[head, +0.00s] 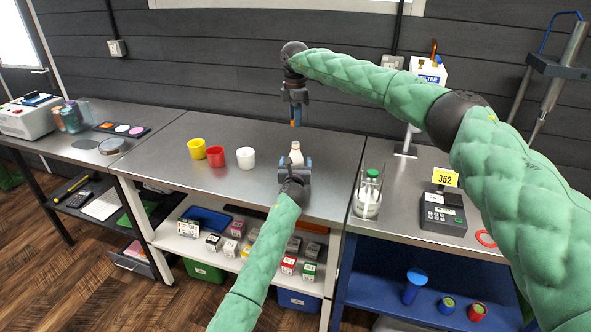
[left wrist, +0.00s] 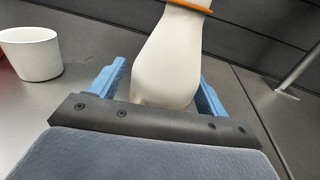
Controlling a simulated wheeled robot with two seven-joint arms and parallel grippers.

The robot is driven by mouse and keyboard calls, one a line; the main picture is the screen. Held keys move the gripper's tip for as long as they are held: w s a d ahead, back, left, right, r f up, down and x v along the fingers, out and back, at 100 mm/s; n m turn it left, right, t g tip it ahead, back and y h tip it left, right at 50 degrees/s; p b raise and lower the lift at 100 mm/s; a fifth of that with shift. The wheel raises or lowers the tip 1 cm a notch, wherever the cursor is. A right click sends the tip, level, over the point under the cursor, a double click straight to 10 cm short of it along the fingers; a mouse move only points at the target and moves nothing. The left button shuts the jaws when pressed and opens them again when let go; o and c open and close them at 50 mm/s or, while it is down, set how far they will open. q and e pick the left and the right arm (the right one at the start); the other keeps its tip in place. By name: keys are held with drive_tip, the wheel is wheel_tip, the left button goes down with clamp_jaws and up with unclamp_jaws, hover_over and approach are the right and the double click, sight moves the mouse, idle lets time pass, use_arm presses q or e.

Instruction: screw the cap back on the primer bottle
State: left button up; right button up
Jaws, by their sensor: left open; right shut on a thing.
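The primer bottle (head: 296,152) is pale and stands upright on the metal bench. In the left wrist view the white bottle (left wrist: 172,60) has an orange ring at its neck, and its top is cut off. My left gripper (head: 295,165) is open, with its blue fingers on either side of the bottle's lower part. My right gripper (head: 295,122) is above the bottle, pointing down, and shut on a small orange piece that looks like the cap. A gap shows between this piece and the bottle top.
Yellow (head: 197,149), red (head: 216,156) and white (head: 245,158) cups stand left of the bottle. A clear container with a green-topped bottle (head: 371,178) stands to the right, before a device marked 352 (head: 443,215). Small boxes fill the shelf below.

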use_arm(q)
drive_tip(key=shift+c, duration=0.5)
drive_tip(key=c, duration=1.4)
drive_tip(key=shift+o, duration=0.2)
use_arm(e)
drive_tip(key=shift+f, duration=2.4)
drive_tip(key=shift+f, duration=0.9)
drive_tip(key=shift+f, duration=0.6)
